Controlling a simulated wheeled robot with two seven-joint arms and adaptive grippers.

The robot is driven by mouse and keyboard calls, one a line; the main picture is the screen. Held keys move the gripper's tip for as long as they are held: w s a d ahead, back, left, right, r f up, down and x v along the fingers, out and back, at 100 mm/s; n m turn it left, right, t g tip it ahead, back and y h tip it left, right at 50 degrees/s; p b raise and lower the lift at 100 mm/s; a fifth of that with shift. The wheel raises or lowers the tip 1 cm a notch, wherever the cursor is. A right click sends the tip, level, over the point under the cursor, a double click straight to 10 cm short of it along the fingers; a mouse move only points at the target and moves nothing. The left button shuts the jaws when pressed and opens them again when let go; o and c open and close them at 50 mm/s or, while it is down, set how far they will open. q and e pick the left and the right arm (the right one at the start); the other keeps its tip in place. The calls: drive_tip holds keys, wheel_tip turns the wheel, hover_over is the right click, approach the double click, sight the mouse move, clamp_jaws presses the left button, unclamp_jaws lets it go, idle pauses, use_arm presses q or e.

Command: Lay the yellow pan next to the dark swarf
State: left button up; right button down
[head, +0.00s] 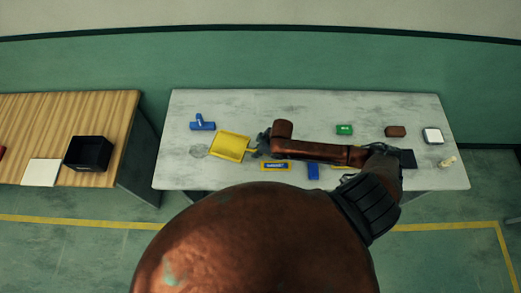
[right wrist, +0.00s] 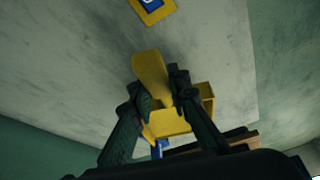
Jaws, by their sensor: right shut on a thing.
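The yellow pan (head: 230,146) is at the left part of the grey table, a square tray with its handle side toward my right gripper (head: 257,148). My right gripper is shut on the pan's handle; the right wrist view shows the yellow pan (right wrist: 170,124) between and behind the fingers (right wrist: 160,90). A faint dark grey patch, which looks like the dark swarf (head: 198,151), lies on the table just left of the pan. I cannot tell whether the pan touches the table. My left gripper is not in view.
A black bin (head: 88,153) stands on the wooden table at left.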

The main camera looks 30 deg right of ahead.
drive_tip(key=shift+s+d+f, duration=0.3)
drive_tip(key=shift+s+f, duration=0.05)
drive_tip(key=shift+s+f+n, duration=0.1)
drive_tip(key=shift+f+n, duration=0.1)
drive_tip(key=shift+n, duration=0.1)
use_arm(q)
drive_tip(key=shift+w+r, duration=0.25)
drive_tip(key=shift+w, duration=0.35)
